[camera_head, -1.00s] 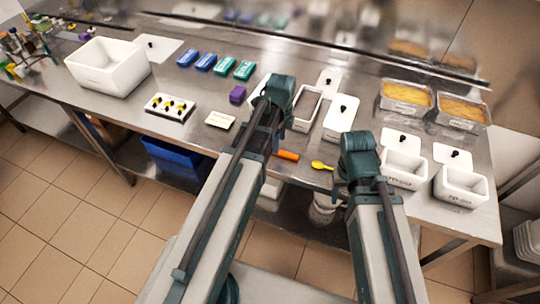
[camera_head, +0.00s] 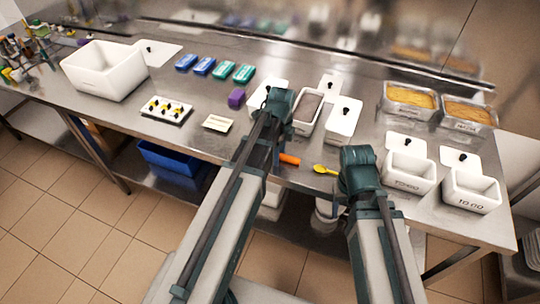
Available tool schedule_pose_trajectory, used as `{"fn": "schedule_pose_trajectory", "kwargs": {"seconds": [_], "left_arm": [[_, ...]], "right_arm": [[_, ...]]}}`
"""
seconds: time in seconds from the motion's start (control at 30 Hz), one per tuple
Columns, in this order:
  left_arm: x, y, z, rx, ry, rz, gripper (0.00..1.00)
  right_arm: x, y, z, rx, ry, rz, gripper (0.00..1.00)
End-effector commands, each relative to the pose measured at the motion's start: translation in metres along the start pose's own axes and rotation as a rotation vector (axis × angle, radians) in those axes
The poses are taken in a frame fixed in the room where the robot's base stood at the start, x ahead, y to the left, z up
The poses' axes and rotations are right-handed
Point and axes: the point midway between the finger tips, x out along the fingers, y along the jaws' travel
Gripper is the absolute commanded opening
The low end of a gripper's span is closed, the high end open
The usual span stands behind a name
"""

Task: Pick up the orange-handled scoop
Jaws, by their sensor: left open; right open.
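An orange handle (camera_head: 289,159), the part of the scoop that shows, lies near the front edge of the steel table, just right of my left arm. Its other end is hidden behind that arm. My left arm rises in front of the table and its dark joint stands before the white tubs. My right arm rises to the right of the orange handle. The fingers of both grippers are hidden behind my arms, so I cannot see how near they are to the scoop.
A yellow spoon-like tool (camera_head: 326,170) lies between the orange handle and my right arm. White tubs (camera_head: 409,177) stand on the right, with food-filled pans (camera_head: 410,110) behind. A large white bin (camera_head: 103,86) stands at left. Bare steel lies along the front left.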

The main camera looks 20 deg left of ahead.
Motion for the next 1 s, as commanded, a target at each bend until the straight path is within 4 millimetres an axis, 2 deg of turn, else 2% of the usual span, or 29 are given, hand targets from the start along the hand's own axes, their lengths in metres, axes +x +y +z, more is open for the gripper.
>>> {"fn": "schedule_pose_trajectory", "kwargs": {"seconds": [0.03, 0.3, 0.4, 0.77, 1.0], "left_arm": [[-0.001, 0.000, 0.000, 0.000, 0.000, 0.000, 0.62], [-0.001, 0.000, 0.000, 0.000, 0.000, 0.000, 0.14], [-0.001, 0.000, 0.000, 0.000, 0.000, 0.000, 0.00], [-0.001, 0.000, 0.000, 0.000, 0.000, 0.000, 0.00], [-0.013, 0.000, 0.000, 0.000, 0.000, 0.000, 0.00]], "right_arm": [[-0.001, 0.000, 0.000, 0.000, 0.000, 0.000, 0.57], [-0.001, 0.000, 0.000, 0.000, 0.000, 0.000, 0.57], [-0.001, 0.000, 0.000, 0.000, 0.000, 0.000, 0.57], [-0.001, 0.000, 0.000, 0.000, 0.000, 0.000, 0.57], [-0.013, 0.001, 0.001, 0.000, 0.000, 0.000, 0.57]]}}
